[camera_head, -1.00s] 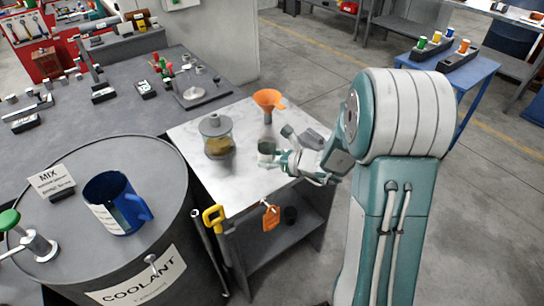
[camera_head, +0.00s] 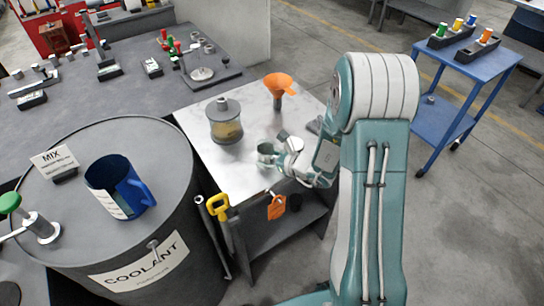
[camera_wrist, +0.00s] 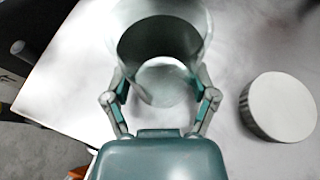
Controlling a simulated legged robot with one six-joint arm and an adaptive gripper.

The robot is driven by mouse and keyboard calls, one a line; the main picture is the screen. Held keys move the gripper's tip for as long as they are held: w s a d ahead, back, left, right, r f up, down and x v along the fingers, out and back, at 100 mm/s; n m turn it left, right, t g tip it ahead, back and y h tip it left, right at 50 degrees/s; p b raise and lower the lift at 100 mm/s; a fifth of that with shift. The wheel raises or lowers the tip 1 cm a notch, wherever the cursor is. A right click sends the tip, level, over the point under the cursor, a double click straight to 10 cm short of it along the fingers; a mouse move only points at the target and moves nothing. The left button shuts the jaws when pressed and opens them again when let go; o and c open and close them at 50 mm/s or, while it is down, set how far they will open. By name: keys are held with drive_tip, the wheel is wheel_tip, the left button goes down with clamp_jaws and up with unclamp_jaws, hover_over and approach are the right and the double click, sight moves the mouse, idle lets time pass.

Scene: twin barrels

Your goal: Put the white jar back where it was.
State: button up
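An open, pale grey-white jar (camera_wrist: 165,75) stands between the fingers of my gripper (camera_wrist: 162,98) in the wrist view. Both fingertips are against its sides, and its mouth and pale bottom show. In the head view the jar (camera_head: 266,150) is at my gripper (camera_head: 277,156), low over or on the pale worktop (camera_head: 205,165); I cannot tell whether it touches. A round, white-topped piece with a ribbed dark side, perhaps a lid (camera_wrist: 280,107), lies to the right of the jar in the wrist view.
A lidded clear jar with yellowish contents (camera_head: 225,122) and an orange funnel (camera_head: 279,85) stand on the worktop. A yellow handle (camera_head: 217,205) and orange tag (camera_head: 277,207) are at its front edge. The coolant barrel (camera_head: 150,265) bears a blue mug (camera_head: 118,188). A blue cart (camera_head: 455,75) stands right.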

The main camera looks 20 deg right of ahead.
sight(273, 159)
drive_tip(key=shift+o, duration=0.4)
drive_tip(key=shift+a, duration=0.45)
drive_tip(key=d, duration=0.2)
drive_tip(key=shift+d, duration=0.35)
drive_tip(key=shift+d+r, duration=0.1)
drive_tip(key=shift+r, duration=0.05)
drive_tip(key=s, duration=0.1)
drive_tip(key=s+d+r, duration=0.1)
drive_tip(key=s+r, duration=0.1)
drive_tip(key=s, duration=0.1)
drive_tip(key=shift+s+d+r, duration=0.1)
drive_tip(key=shift+d+r, duration=0.05)
drive_tip(key=w+d+v, duration=0.1)
drive_tip(key=v, duration=0.6)
drive_tip(key=s+a+r+n+g, duration=0.7)
drive_tip(key=s+a+r+n, duration=0.1)
drive_tip(key=a+n, duration=0.45)
drive_tip(key=s+d+r+n+t+h, duration=0.1)
drive_tip(key=s+d+r+n+h, duration=0.3)
drive_tip(key=n, duration=1.2)
drive_tip(key=shift+s+d+r+t+h, duration=0.4)
drive_tip(key=shift+s+r+h, duration=1.6)
drive_tip(key=shift+s+r, duration=1.15)
drive_tip(key=shift+s+f, duration=0.3)
